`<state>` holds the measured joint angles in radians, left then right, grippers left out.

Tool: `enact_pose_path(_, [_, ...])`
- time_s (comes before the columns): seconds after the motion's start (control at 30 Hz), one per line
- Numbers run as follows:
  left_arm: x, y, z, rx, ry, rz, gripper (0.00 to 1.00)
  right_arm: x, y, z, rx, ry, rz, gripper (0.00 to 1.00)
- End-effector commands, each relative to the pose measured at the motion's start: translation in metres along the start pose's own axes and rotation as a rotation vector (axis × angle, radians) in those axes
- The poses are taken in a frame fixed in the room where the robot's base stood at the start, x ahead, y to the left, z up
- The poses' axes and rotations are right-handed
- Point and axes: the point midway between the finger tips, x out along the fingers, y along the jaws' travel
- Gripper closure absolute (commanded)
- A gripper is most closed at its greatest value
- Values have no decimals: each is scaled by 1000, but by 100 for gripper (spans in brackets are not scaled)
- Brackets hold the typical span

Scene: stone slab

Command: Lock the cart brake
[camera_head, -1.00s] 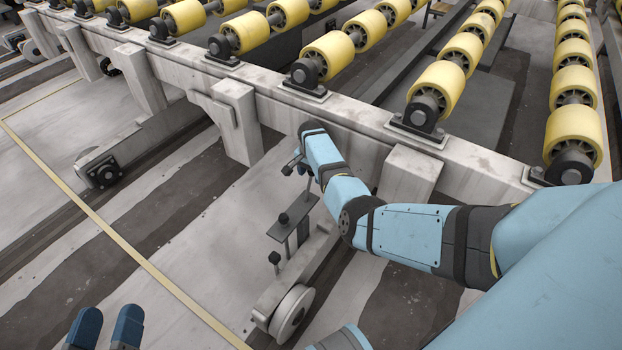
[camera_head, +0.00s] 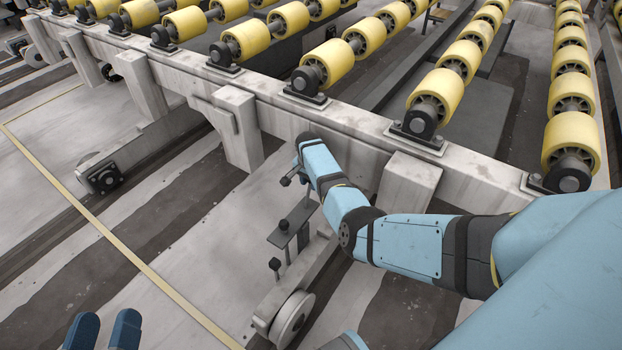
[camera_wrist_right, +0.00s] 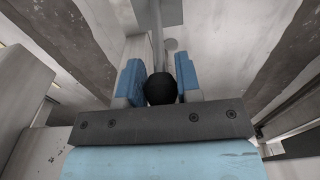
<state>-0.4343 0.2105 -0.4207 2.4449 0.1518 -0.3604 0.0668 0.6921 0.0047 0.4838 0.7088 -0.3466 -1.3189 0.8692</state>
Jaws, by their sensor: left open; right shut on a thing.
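My right gripper (camera_wrist_right: 159,80) is shut on a round black knob (camera_wrist_right: 162,88) at the end of a lever, between its blue fingers. In the head view my right gripper (camera_head: 299,174) is at the brake mechanism beside the cart frame, and my forearm partly hides it. The cart brake mechanism (camera_head: 288,228) has a flat plate and thin upright rods with black knobs. It stands above a low beam with a pale wheel (camera_head: 293,318). My left gripper (camera_head: 103,330) is open and empty at the bottom left, cut off by the picture's edge.
A pale frame (camera_head: 240,105) with rows of yellow rollers (camera_head: 330,62) crosses the back. Its legs stand close to the mechanism. Another wheeled beam (camera_head: 105,178) lies at the left. The floor with a yellow line (camera_head: 120,247) is clear at the front left.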

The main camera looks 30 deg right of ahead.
Motion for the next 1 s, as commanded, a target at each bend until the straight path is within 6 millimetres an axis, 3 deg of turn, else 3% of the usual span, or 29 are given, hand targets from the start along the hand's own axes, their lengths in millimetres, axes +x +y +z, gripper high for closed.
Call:
enact_pose_path(0.2, [-2, 7, -41, 5, 114, -9, 40, -9, 1, 16, -5, 135, 2, 100])
enact_pose_path(0.33, [-4, 10, -57, 11, 173, -11, 40, -9, 1, 28, -5, 241, 1, 100])
enact_pose_path(0.5, [-4, 5, -47, 17, 140, -29, 40, -5, 1, 44, -5, 379, 1, 100])
enact_pose_path(0.73, [-4, 8, -50, 14, 165, -17, 40, -2, 0, 60, -5, 532, -1, 100])
enact_pose_path(1.0, [-4, 9, -52, 11, 174, -10, 40, 1, 0, 72, 0, 541, 0, 100])
